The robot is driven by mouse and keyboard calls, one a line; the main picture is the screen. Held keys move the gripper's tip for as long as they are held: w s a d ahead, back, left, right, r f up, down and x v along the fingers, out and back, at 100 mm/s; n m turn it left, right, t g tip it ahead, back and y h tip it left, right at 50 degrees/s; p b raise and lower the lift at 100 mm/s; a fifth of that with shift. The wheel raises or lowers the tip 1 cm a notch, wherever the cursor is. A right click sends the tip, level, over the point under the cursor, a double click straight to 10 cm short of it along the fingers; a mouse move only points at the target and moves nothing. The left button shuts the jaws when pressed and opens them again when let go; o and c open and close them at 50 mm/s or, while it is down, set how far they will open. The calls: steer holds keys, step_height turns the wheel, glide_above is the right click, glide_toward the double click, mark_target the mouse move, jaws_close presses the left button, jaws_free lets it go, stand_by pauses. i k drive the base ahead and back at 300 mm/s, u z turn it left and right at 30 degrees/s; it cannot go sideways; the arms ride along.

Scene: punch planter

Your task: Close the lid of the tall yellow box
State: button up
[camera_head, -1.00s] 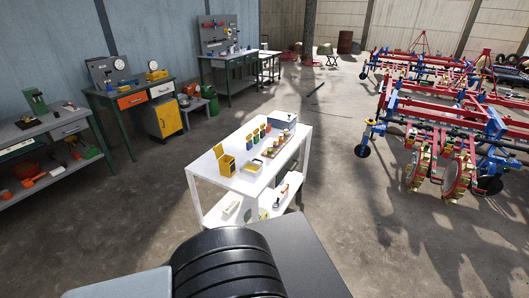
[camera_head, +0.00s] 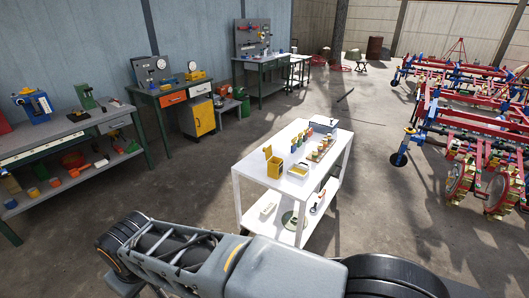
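The tall yellow box (camera_head: 274,167) stands upright on the near left part of the white table (camera_head: 253,171). Its yellow lid (camera_head: 267,152) is raised, tilted up at the box's left side. My gripper is not in view; only grey and black parts of my own arm show along the bottom, apart from the table.
A low yellow-and-white tray (camera_head: 298,170), several small coloured containers and a blue-grey box (camera_head: 323,124) stand on the white table. Workbenches (camera_head: 70,128) line the left wall. Red-and-blue farm machinery (camera_head: 470,130) stands at right. Concrete floor around the table is clear.

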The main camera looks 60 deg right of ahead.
mark_target(269, 150)
steer(key=i, duration=2.6)
steer(key=z, duration=3.8)
steer(key=i, duration=1)
steer(key=u, duration=1.55)
steer(key=i, duration=0.35)
steer(key=u, duration=0.15)
